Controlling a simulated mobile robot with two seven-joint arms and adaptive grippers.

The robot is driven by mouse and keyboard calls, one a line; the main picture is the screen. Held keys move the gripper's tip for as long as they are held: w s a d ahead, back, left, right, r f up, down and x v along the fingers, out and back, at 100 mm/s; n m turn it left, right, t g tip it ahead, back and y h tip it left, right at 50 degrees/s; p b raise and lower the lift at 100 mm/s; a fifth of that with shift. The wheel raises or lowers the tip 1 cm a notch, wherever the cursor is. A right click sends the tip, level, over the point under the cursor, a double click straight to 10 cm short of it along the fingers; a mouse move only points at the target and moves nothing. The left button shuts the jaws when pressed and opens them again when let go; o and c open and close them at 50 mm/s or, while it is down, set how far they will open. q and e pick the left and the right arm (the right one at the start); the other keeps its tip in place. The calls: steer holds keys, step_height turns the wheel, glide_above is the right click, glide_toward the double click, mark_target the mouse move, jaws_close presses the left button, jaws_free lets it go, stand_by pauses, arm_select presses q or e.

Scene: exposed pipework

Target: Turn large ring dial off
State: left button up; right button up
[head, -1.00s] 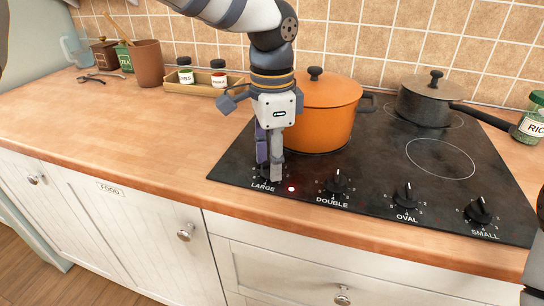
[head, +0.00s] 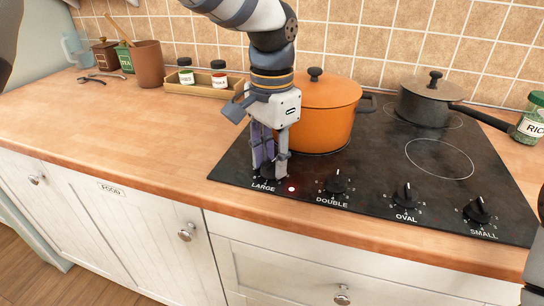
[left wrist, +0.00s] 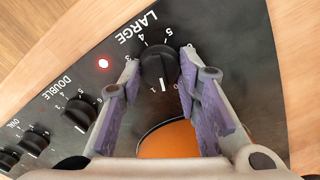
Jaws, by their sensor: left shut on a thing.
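The large ring dial (left wrist: 158,66) is a black knob beside the "LARGE" label in the left wrist view. Its white mark points toward the bottom of that view, away from the label. A red light (head: 291,189) glows beside the dial; it also shows in the left wrist view (left wrist: 103,63). My left gripper (head: 268,174) points down at the front left corner of the cooktop. Its purple-padded fingers (left wrist: 158,75) are shut on the large dial, one on each side. In the head view the fingers mostly hide the dial. My right gripper is not in view.
An orange pot (head: 325,115) stands close behind my left gripper. A grey pan (head: 430,102) sits at the back right of the black cooktop (head: 385,160). The double (head: 337,181), oval (head: 405,195) and small (head: 480,210) dials line the front.

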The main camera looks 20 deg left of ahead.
mark_target(272, 161)
arm_select(q)
steer(key=shift+n, duration=1.8)
steer(key=o, duration=1.1)
steer(key=shift+o, duration=0.2)
step_height(272, 161, up, 12)
